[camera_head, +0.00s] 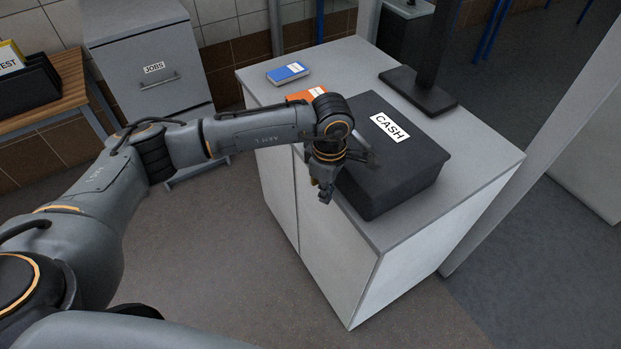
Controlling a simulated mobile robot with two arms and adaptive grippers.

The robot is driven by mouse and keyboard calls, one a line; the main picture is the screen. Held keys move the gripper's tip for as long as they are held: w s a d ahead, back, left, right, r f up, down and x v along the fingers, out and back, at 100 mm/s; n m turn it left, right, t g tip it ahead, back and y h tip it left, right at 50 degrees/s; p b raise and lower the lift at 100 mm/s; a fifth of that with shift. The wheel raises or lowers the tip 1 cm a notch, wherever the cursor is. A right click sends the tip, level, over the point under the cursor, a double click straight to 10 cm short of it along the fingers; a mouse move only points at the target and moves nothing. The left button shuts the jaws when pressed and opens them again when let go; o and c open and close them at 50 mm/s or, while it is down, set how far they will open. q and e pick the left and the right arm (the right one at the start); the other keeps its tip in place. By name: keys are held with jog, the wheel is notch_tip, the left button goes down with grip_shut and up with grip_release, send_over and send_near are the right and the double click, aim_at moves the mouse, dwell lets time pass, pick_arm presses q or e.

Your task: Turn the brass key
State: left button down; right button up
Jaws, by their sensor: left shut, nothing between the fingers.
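A dark grey cash box (405,165) with a white CASH label (390,127) lies closed on the light grey counter (480,150). My left gripper (325,194) is shut and empty, pointing down beside the near left side of the box, by the counter's edge. I cannot tell whether it touches the box. I see no brass key; the side of the box behind my gripper and wrist is partly hidden. My right gripper is not in view.
A blue box (288,73) and an orange box (307,94), partly behind my arm, lie on the counter. A black stand (420,92) is at the back. The floor in front is clear.

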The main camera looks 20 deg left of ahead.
pick_arm(q)
jog(key=shift+s+d, duration=0.2)
jog(key=shift+d, duration=0.05)
notch_tip(320, 180, up, 11)
jog(key=p, duration=0.4)
jog(key=shift+p, duration=0.4)
jog(key=shift+s+f, duration=0.1)
dwell(0.7)
